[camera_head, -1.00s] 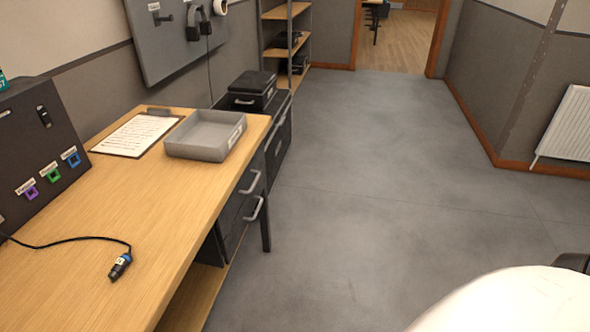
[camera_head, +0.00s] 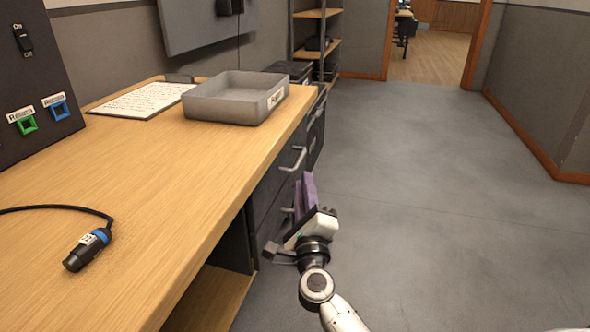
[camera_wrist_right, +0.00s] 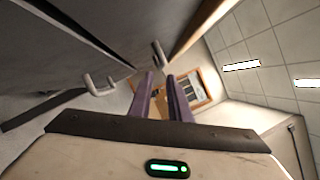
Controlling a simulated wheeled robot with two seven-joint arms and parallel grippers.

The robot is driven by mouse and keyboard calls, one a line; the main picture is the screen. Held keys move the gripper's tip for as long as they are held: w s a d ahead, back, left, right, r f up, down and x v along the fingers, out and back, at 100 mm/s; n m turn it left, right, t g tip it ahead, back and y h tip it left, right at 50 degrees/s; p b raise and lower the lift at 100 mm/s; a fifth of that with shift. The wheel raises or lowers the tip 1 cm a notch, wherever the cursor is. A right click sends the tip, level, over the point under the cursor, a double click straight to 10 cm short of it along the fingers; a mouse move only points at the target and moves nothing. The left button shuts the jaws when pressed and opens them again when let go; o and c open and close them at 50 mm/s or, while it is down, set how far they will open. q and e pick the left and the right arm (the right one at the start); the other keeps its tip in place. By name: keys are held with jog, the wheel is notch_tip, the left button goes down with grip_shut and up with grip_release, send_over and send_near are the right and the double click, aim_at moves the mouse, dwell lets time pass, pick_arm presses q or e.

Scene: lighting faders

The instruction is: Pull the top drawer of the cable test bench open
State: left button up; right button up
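The cable test bench (camera_head: 130,170) has a wooden top and dark drawers under its far right end. The top drawer's grey bar handle (camera_head: 294,160) is in plain view, and the drawer looks shut. In the right wrist view the top handle (camera_wrist_right: 158,54) lies just beyond the fingertips, near the wooden edge. The lower drawer's handle (camera_wrist_right: 100,86) is left of the fingers there; in the head view my gripper partly covers it. My right gripper (camera_head: 305,185), with purple fingers, is open and empty in front of the drawers, apart from the top handle. My left gripper is not in view.
A grey tray (camera_head: 235,97) and a clipboard (camera_head: 140,100) lie on the bench. A cable with a blue-ringed connector (camera_head: 87,248) lies near the front. A dark panel (camera_head: 35,80) stands at left. The floor (camera_head: 430,190) on the right is clear.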

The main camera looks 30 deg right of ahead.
aim_at(301, 155)
jog(key=b+x, duration=0.1)
jog(key=x, duration=0.9)
jog(key=shift+d+b, duration=0.2)
jog(key=shift+b, duration=0.15)
grip_shut()
